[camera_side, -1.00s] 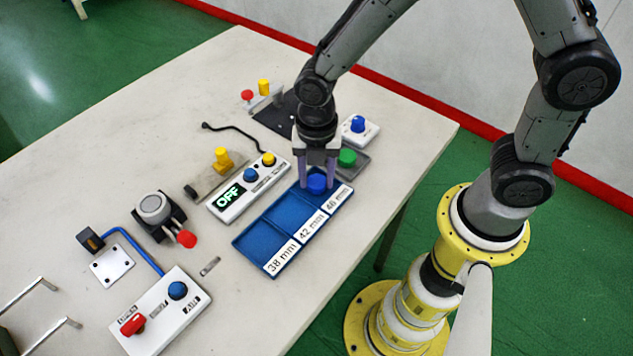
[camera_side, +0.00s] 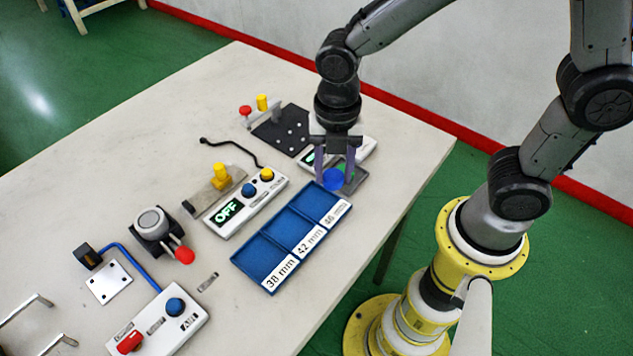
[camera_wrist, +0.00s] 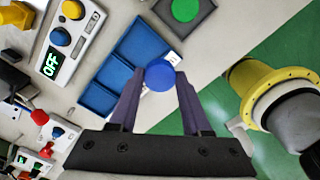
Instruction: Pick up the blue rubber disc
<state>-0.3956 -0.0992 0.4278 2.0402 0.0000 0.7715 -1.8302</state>
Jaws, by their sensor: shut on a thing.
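The blue rubber disc (camera_side: 333,179) is held between the two purple fingers of my gripper (camera_side: 334,172), above the far end of the blue tray. In the wrist view the disc (camera_wrist: 160,76) sits between the fingertips of my gripper (camera_wrist: 160,82), which are shut on it. The blue tray (camera_side: 262,281) has compartments labelled 38 mm, 42 mm and 46 mm. The compartments that show in the side view look empty.
A grey plate with a green part (camera_wrist: 185,9) lies just beyond the tray. A white box reading OFF (camera_side: 228,212) stands left of the tray. A black plate (camera_side: 281,132) lies behind. A white box with a red knob (camera_side: 131,342) is at the front left.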

